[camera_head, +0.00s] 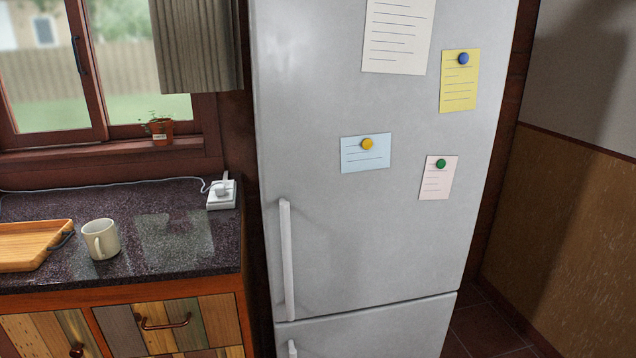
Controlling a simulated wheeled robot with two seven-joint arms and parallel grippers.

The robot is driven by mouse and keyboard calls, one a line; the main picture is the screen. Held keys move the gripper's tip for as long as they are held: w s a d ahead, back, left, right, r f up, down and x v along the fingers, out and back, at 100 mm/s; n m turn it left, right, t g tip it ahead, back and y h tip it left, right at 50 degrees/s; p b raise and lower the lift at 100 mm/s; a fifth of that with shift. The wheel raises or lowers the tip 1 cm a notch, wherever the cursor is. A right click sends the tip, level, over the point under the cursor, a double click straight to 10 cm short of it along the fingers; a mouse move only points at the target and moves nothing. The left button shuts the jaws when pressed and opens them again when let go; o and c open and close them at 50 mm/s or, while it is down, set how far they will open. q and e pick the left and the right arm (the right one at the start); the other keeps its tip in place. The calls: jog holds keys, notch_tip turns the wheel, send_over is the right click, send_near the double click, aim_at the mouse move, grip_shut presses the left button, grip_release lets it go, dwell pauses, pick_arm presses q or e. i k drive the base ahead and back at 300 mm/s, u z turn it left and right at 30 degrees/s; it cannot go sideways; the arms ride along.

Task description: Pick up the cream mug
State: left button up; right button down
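The cream mug (101,239) stands upright on the dark speckled countertop (165,265) at the left of the head view. Its handle faces the front left, towards the wooden tray. Nothing touches the mug from above, and its top opening is visible. Neither of my grippers shows in this view.
A wooden tray (30,258) with a dark handle lies just left of the mug. A white socket box (221,195) with a cable sits at the counter's back right. A tall grey fridge (350,240) stands right of the counter. The counter right of the mug is clear.

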aim_at(101, 237)
jog(key=u, duration=2.7)
jog(key=i, duration=2.05)
jog(key=z, duration=0.75)
